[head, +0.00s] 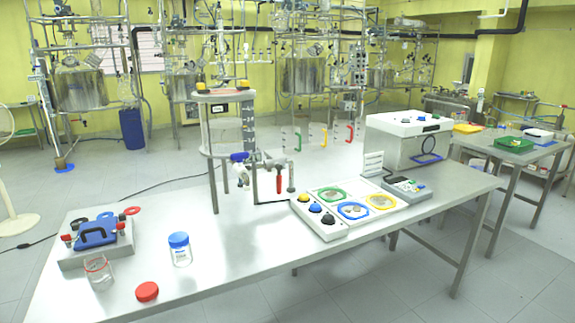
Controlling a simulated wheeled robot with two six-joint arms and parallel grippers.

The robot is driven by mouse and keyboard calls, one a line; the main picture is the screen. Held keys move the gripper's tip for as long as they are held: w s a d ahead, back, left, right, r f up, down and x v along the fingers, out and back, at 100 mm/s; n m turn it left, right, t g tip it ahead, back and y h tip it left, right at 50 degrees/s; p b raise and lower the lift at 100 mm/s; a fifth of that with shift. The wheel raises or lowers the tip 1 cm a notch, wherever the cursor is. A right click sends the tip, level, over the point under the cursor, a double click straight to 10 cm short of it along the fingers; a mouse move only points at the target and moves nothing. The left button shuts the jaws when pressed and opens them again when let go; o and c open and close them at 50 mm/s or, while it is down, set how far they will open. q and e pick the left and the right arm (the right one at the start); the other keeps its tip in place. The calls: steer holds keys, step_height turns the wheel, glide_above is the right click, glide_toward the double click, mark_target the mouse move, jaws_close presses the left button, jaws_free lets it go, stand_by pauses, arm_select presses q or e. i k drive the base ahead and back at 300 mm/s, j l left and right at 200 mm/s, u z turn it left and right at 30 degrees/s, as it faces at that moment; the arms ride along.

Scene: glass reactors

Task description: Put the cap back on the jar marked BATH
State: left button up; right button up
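A jar with a blue cap (179,240) stands upright on the near left part of the steel table. Its clear body (181,257) bears a white label, but the writing is too small to read. To its left stands an open clear glass jar (100,279) with a red ring around its neck and no cap on it. A loose red cap (147,291) lies on the table between the two jars, close to the front edge. I cannot read the word BATH on either jar. Neither of my grippers is in view.
A grey stand with a blue handle (97,232) and red parts sits behind the open jar. A round-topped metal stand with valves (224,96) rises mid-table. A panel with coloured rings (352,211) lies to the right. The table between jars and panel is clear.

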mark_target(99, 273)
steer(key=u, duration=1.3)
